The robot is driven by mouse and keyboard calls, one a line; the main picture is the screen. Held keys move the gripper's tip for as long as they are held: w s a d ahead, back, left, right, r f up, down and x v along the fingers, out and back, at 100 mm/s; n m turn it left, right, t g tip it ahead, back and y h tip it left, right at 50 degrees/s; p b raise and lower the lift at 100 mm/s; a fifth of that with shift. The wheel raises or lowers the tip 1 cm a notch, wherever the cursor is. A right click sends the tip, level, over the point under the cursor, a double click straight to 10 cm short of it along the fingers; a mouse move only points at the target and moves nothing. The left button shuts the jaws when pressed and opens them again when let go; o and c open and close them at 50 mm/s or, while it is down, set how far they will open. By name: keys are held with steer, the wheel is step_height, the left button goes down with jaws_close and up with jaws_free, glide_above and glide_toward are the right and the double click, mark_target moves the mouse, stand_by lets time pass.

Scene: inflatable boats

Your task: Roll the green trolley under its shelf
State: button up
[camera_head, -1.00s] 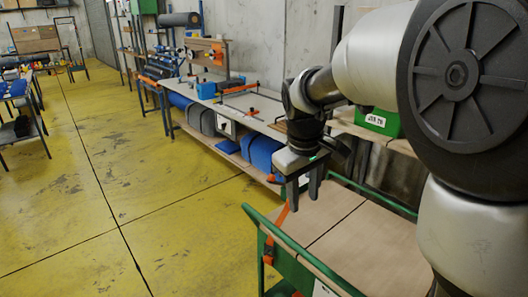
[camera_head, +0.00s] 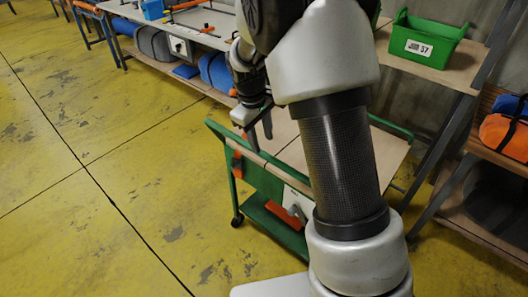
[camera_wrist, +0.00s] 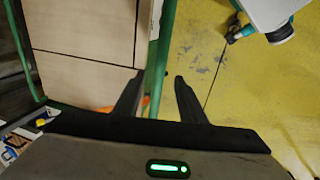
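The green trolley (camera_head: 262,184) stands on the yellow floor in the head view, with a pale wooden top, green rails and a small caster. My arm hides part of its top. My gripper (camera_head: 259,133) points down at the trolley's far left edge. In the wrist view my gripper (camera_wrist: 157,84) is open, with a green trolley rail (camera_wrist: 160,50) running between its fingers; I cannot tell whether they touch it. The wooden top (camera_wrist: 85,30) lies left of the rail. A wooden shelf (camera_head: 425,68) bearing a green bin (camera_head: 428,40) stands behind and right of the trolley.
A long workbench (camera_head: 195,35) with blue and grey rolls beneath it stands at the back. An orange bag (camera_head: 505,135) lies on a rack at the far right. The yellow floor left of the trolley (camera_head: 100,150) is clear.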

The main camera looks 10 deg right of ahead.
mark_target(265, 153)
steer(key=f, duration=0.4)
steer(key=d+f, duration=0.1)
steer(key=shift+w+f, duration=0.4)
jaws_close()
